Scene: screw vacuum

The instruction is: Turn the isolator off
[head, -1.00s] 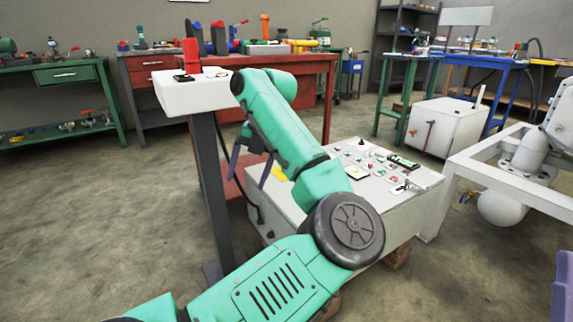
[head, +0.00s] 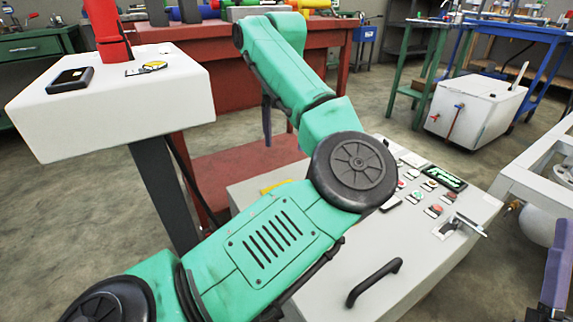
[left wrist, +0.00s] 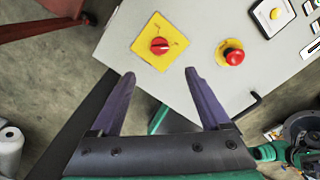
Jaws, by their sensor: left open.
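The isolator is a red rotary knob (left wrist: 160,45) on a square yellow plate (left wrist: 151,57), on the light grey panel in the left wrist view. In the head view a yellow sliver, likely its plate (head: 278,186), shows behind my arm. My left gripper (left wrist: 159,75) is open and empty, its two purple fingers pointing toward the plate's lower edge, with the knob beyond the gap. A purple finger of my right gripper (head: 557,265) shows at the right edge.
A red mushroom button (left wrist: 233,56) sits right of the isolator. The grey control panel (head: 385,255) carries several buttons and a black handle (head: 373,282). A white pedestal box (head: 110,110) stands left, before a red bench (head: 235,70). A white frame (head: 540,185) stands right.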

